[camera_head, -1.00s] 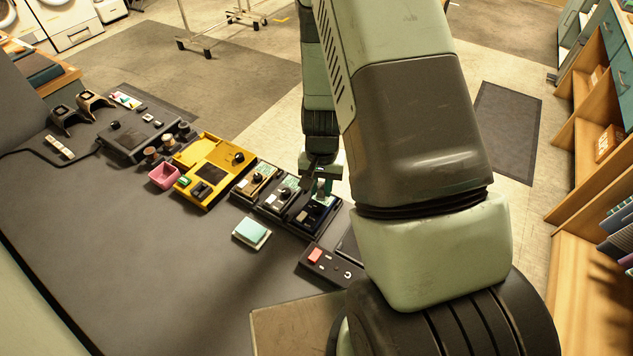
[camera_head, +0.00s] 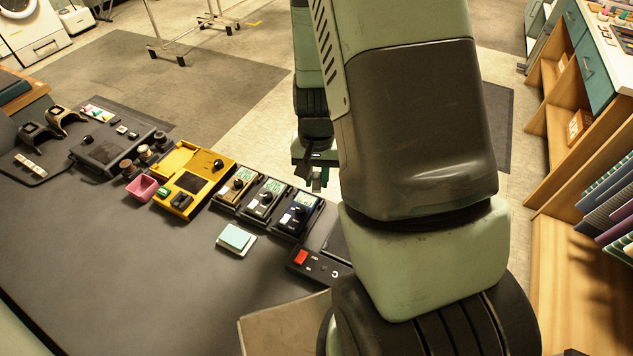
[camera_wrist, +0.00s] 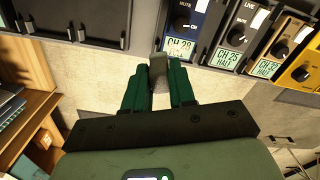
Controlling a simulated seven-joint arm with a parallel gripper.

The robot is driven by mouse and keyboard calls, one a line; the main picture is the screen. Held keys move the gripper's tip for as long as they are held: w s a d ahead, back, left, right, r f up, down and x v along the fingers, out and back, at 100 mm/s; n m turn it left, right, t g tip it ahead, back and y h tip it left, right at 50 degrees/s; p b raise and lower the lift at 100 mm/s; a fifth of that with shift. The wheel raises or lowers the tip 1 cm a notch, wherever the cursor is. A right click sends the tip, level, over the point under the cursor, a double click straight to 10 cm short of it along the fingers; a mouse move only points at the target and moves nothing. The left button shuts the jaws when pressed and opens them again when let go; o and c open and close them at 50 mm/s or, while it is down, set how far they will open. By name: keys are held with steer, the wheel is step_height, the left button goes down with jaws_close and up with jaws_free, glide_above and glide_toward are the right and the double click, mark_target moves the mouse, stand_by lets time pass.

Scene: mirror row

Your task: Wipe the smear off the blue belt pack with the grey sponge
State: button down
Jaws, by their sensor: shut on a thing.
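The blue belt pack (camera_head: 289,222) is the rightmost of three packs standing in a row on the dark table. In the wrist view, the pack (camera_wrist: 200,28) shows a black knob and a pale label reading CH 28. I cannot make out the smear for certain. My gripper (camera_head: 316,178) is just beyond the far edge of the row. In the wrist view, my gripper (camera_wrist: 158,80) is shut on the grey sponge (camera_wrist: 158,68). The sponge's tip shows beside the label end of the blue pack; I cannot tell whether they touch.
Two similar packs, grey (camera_head: 264,198) and tan (camera_head: 238,186), stand left of the blue one. A yellow unit (camera_head: 207,164), a pink bin (camera_head: 143,188), a note pad (camera_head: 236,237) and a red-button box (camera_head: 318,266) are nearby. The near left table is clear.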

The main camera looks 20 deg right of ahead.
steer(key=shift+r, duration=1)
steer(key=shift+a, duration=0.15)
steer(key=s+a+f+n, duration=0.1)
steer(key=s+a+n, duration=0.1)
steer(key=s+a, duration=0.35)
steer(key=s+a+f+n, duration=0.1)
steer(key=s+a+n, duration=0.15)
steer(key=a, duration=0.55)
steer(key=f, duration=0.2)
steer(key=s+f, duration=0.1)
steer(key=f, duration=0.1)
steer(key=shift+f, duration=0.35)
steer(key=shift+w+f, duration=0.1)
steer(key=shift+f, duration=2.3)
